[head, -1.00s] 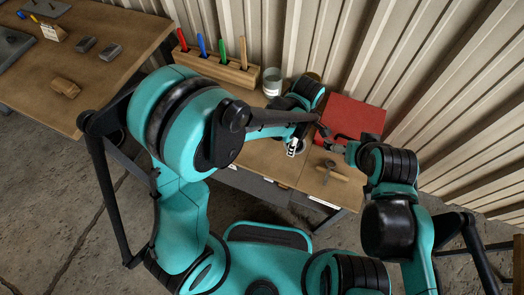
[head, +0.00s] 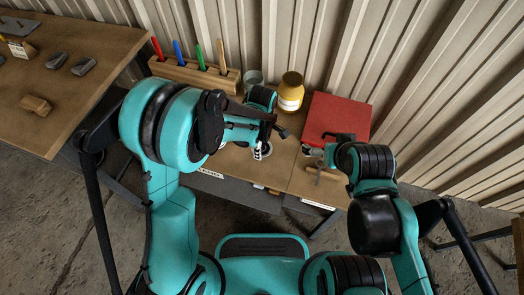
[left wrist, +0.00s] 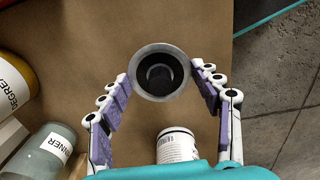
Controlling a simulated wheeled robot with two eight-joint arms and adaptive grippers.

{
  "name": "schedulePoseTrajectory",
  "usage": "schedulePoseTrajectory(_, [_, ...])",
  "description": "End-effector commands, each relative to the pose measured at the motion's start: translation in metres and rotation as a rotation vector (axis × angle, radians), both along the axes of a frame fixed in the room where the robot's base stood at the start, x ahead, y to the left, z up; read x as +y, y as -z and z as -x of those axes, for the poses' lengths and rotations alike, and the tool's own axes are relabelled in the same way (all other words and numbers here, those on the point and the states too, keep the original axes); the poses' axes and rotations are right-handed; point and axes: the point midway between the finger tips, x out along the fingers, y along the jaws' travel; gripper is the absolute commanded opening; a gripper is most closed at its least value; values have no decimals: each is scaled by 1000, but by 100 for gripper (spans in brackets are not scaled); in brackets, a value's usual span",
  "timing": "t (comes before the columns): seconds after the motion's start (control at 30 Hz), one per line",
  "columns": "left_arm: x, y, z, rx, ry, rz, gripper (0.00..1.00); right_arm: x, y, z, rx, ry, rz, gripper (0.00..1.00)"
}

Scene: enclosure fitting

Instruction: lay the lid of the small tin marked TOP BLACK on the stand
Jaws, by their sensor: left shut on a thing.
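My left gripper (head: 262,152) is over the front part of the table in the head view. In the left wrist view its fingertips (left wrist: 160,72) are shut on a round piece (left wrist: 161,46) with a grey rim and a dark middle. It looks like the lid, but I cannot be sure. A small tin (left wrist: 177,147) with a white label stands near the fingers in the left wrist view; its print is too small to read. I cannot make out the stand. My right gripper (head: 314,150) is in front of the red box; its jaw state is unclear.
A yellow jar (head: 291,91), a grey jar (left wrist: 43,150) marked THINNER and a red box (head: 337,115) stand on the table. A wooden rack (head: 195,74) holds coloured tools at the back. A wooden-handled tool (head: 325,173) lies near the right gripper.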

Motion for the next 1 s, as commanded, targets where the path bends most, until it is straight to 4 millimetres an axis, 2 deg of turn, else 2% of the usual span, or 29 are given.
schedulePoseTrajectory(0.23, [0,38,0,0,0,0,43,0,27,0,0,0,0,96])
schedulePoseTrajectory(0.63, [0,42,0,0,0,0,43,0,29,0,0,0,0,96])
schedulePoseTrajectory(0.67, [0,40,0,0,0,0,72,0,28,0,0,0,0,96])
schedulePoseTrajectory(0.7, [0,40,0,0,0,0,82,0,27,0,0,0,0,96])
schedulePoseTrajectory(0.73, [0,40,0,0,0,0,85,0,27,0,0,0,0,96])
schedulePoseTrajectory(1.0, [0,39,0,0,0,0,85,0,27,0,0,0,0,96])
